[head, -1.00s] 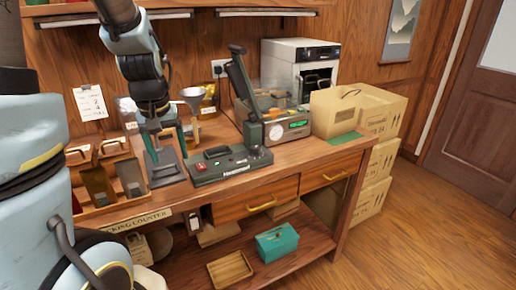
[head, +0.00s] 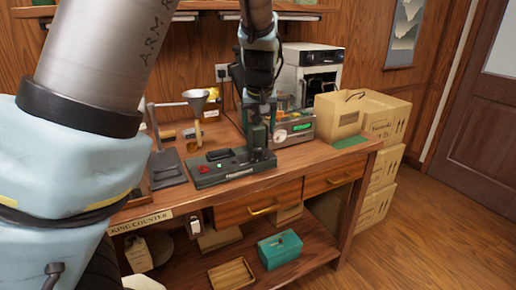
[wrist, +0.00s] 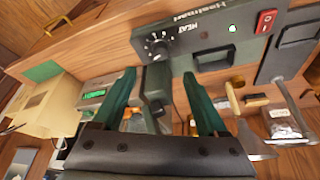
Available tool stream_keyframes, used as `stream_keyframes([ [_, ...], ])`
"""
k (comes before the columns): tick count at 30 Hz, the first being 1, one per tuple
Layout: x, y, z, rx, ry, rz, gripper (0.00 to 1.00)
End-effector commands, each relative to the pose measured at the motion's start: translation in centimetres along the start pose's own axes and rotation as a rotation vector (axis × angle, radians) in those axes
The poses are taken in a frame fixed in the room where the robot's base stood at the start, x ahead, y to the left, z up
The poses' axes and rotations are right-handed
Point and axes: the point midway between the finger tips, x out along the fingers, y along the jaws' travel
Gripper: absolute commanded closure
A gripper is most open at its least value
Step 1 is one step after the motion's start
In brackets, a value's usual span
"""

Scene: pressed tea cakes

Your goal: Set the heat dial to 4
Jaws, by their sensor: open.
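The heat dial (wrist: 157,47) is a small dark round knob beside the HEAT lettering on the sealer's front panel, in the wrist view. Numbers ring it, but I cannot read its setting. The dark sealer (head: 222,166) sits on the counter in the head view, with a green light and a red switch. My gripper (wrist: 160,75) is open and empty, its two teal fingers apart on either side of the dial's line and pointing toward the panel. They look short of the dial. In the head view my arm and gripper (head: 258,118) stand over the sealer's right end.
A green-display device (head: 302,128) stands behind the sealer. Cardboard boxes (head: 385,125) are at the counter's right end. The counter front (head: 300,160) is clear right of the sealer.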

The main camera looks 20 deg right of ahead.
Motion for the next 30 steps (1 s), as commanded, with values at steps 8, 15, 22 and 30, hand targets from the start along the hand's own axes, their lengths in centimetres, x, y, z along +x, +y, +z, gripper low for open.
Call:
stream_keyframes([
  [8, 5.1, -0.3, 0.1, -0.002, -0.005, -0.004, 0.24],
  [15, 8.5, -0.2, 0.1, 0.0, -0.003, -0.002, 0.24],
  [22, 9.6, -0.1, 0.1, 0.0, -0.002, -0.001, 0.24],
  [30, 9.6, -0.1, 0.1, 0.0, -0.002, 0.0, 0.31],
])
